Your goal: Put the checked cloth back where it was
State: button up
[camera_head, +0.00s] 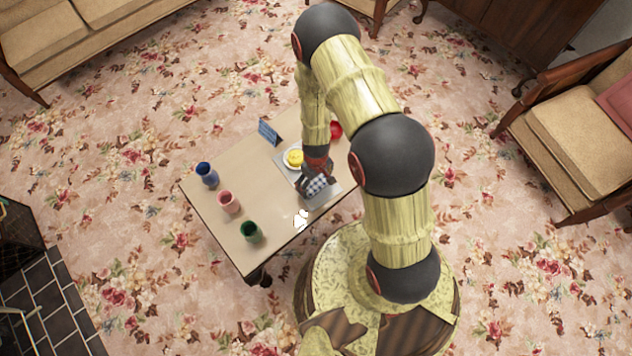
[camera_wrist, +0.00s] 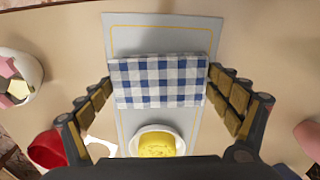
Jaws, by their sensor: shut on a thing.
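The checked cloth (camera_wrist: 158,81), blue and white and folded into a flat rectangle, lies between the two fingers of my gripper (camera_wrist: 160,78) in the wrist view. The fingers are shut on its left and right edges. In the head view the cloth (camera_head: 316,187) shows just below my gripper (camera_head: 318,176), over the grey placemat (camera_head: 326,199) at the table's right side. The mat (camera_wrist: 128,34) has a thin yellow border line. I cannot tell whether the cloth touches the mat or hangs just above it.
A white dish with yellow food (camera_head: 294,158) adjoins the cloth. A red bowl (camera_wrist: 47,149) and a white bowl with pink and yellow pieces (camera_wrist: 17,78) stand beside the mat. Blue (camera_head: 207,174), pink (camera_head: 229,203) and green (camera_head: 250,232) cups line the table's left side. A blue sign (camera_head: 268,131) stands behind.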

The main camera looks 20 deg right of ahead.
jog(key=o, duration=0.8)
notch_tip(320, 180, up, 12)
jog(key=p, duration=0.8)
notch_tip(320, 180, up, 45)
jog(key=m+t, duration=0.2)
jog(key=t, duration=0.2)
send_over(316, 182)
jog(key=s+a, duration=0.1)
jog(key=s, duration=0.1)
jog(key=s+r+m+t, duration=0.1)
jog(key=s+r, duration=0.7)
jog(key=s, duration=0.3)
jog(key=shift+s+d+r+m+t, duration=0.25)
jog(key=shift+s+d+m+t, duration=0.1)
jog(key=shift+d, duration=0.1)
